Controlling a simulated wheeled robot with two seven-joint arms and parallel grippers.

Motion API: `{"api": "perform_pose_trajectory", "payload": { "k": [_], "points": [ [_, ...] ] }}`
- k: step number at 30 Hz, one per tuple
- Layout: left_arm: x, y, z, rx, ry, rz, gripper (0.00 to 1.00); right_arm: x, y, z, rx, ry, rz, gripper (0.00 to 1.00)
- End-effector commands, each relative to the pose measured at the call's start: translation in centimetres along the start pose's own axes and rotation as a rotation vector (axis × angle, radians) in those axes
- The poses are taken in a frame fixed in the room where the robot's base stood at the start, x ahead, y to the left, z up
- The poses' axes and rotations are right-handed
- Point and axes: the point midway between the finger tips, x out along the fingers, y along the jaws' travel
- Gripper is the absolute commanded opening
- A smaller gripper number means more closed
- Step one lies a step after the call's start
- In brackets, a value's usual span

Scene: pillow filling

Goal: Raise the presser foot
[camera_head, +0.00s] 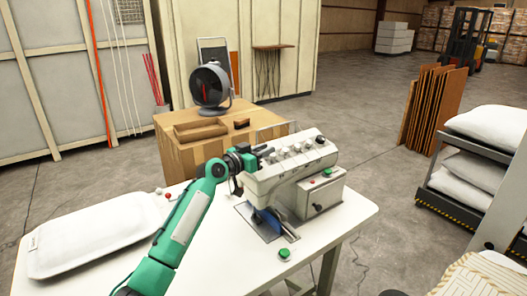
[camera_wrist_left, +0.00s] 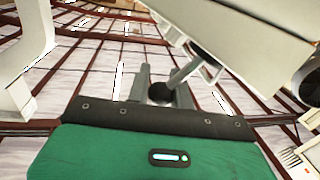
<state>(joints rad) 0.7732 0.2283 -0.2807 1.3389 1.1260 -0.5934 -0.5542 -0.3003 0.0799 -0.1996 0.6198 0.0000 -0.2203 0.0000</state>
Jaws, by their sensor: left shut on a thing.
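A white sewing machine (camera_head: 285,171) stands on the white table (camera_head: 217,268). My left gripper (camera_head: 252,158) is at the left end of the machine's head. In the left wrist view, my left gripper (camera_wrist_left: 161,92) is shut on a dark ball knob (camera_wrist_left: 159,93) at the end of a grey lever (camera_wrist_left: 184,73). The lever runs up to the underside of the machine's pale body (camera_wrist_left: 245,38). The presser foot itself cannot be made out. My right gripper is not in view.
A white pillow (camera_head: 95,235) lies on the table at left. A green button (camera_head: 284,253) is at the table's front. A wooden cabinet (camera_head: 180,155) with a fan (camera_head: 209,87) stands behind. A rack with white pillows (camera_head: 465,178) is at right.

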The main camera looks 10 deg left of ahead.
Motion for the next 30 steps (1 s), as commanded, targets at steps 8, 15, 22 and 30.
{"api": "perform_pose_trajectory", "payload": {
  "k": [8, 15, 22, 30],
  "points": [
    [0.0, -0.2, 0.0, -0.033, -0.007, -0.001, 0.0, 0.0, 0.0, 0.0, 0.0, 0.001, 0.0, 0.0],
    [0.1, -0.7, -0.3, -0.141, -0.024, -0.002, 0.0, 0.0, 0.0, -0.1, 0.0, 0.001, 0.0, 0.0],
    [0.3, -1.7, -0.6, -0.325, -0.055, -0.005, 0.0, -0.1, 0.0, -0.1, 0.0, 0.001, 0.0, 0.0],
    [0.5, -2.7, -0.7, -0.523, -0.088, -0.007, 0.0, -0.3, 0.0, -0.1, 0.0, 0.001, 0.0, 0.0]
  ]
}}
